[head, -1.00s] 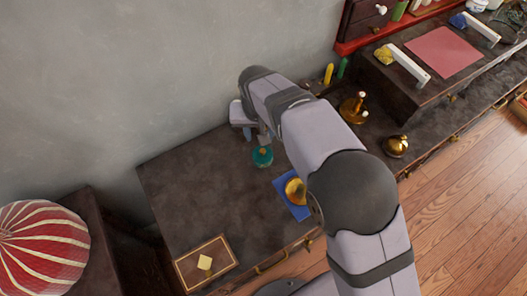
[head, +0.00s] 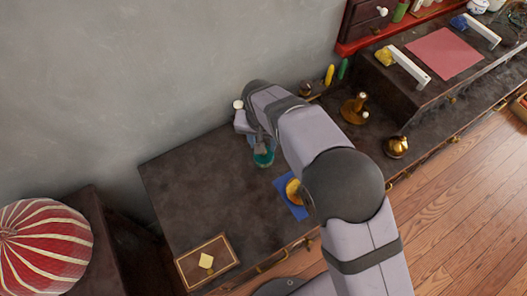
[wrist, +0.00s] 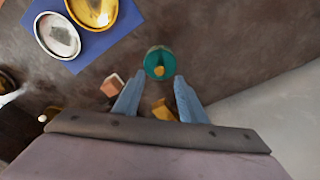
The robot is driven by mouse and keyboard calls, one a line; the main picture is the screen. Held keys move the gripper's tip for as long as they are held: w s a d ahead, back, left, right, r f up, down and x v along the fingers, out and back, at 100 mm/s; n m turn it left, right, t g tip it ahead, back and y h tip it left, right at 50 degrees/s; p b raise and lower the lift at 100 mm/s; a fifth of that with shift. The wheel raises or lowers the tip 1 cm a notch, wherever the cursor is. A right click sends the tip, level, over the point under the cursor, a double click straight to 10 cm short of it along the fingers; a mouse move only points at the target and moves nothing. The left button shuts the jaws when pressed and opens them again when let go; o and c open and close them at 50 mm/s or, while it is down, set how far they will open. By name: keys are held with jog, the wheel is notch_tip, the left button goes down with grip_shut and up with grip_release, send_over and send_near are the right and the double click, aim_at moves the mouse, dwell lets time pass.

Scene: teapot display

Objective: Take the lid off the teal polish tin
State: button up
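The teal polish tin (head: 263,158) stands on the dark bench top, its upper part partly covered by my gripper in the head view. In the wrist view the teal tin (wrist: 152,56) is seen from above, round, with a small orange-yellow knob (wrist: 159,71) on its lid. The lid is on the tin. My gripper (wrist: 160,80) is open, its two blue fingers spread with the tin just beyond and between their tips. The fingers do not appear to touch it. In the head view my gripper (head: 258,140) is right at the tin.
A blue cloth (head: 281,184) with a gold round piece (head: 293,191) lies right of the tin; the wrist view also shows a silver disc (wrist: 58,36). A reddish block (wrist: 112,86) and a yellow one (wrist: 163,110) lie near the fingers. The wall is close behind. Bench left of the tin is clear.

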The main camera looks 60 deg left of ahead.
aim_at(266, 159)
jog(key=shift+w+a+f+p, duration=0.15)
jog(key=shift+f+p, duration=0.4)
jog(key=shift+f, duration=1.45)
grip_shut()
jog(key=shift+r, duration=0.15)
